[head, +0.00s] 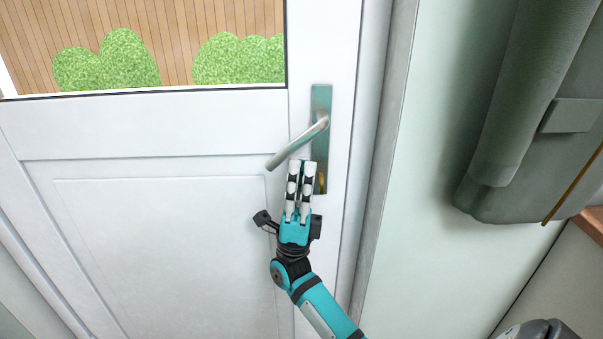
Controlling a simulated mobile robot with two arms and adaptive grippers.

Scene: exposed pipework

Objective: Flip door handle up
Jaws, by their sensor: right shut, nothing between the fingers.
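The door handle (297,144) is a silver lever on a grey metal backplate (321,100) on the white door (150,220). From its pivot at the upper right, the lever slopes down to the left. My right gripper (302,163) is shut and empty. Its white fingertips point up and appear just below the lever, in front of the door and the lower backplate. I cannot tell whether the fingertips touch the lever. My left gripper is not in view.
The door has a window (150,45) at the top left. The door frame (372,150) and a pale green wall (420,200) are to the right. A dark green padded object (515,130) is at the upper right. The space left of the handle is clear.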

